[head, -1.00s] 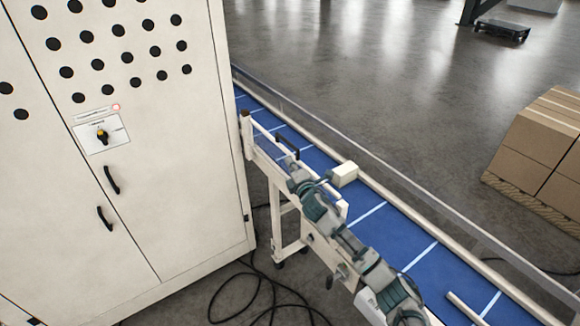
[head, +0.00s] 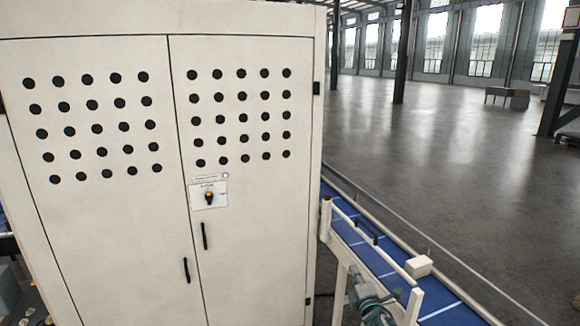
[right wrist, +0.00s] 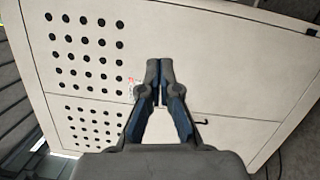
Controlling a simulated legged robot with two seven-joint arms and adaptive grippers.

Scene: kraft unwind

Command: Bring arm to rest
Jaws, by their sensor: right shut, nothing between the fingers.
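The cream cabinet (head: 254,254) lies beyond the fingers in that view, and no contact shows. My left gripper is not in view.
The cabinet front carries a rotary switch (head: 209,197) and two black handles. A blue conveyor (head: 367,252) with rails runs beside it, and a small cream box (head: 419,266) sits at its edge. Open grey floor (head: 450,170) lies beyond.

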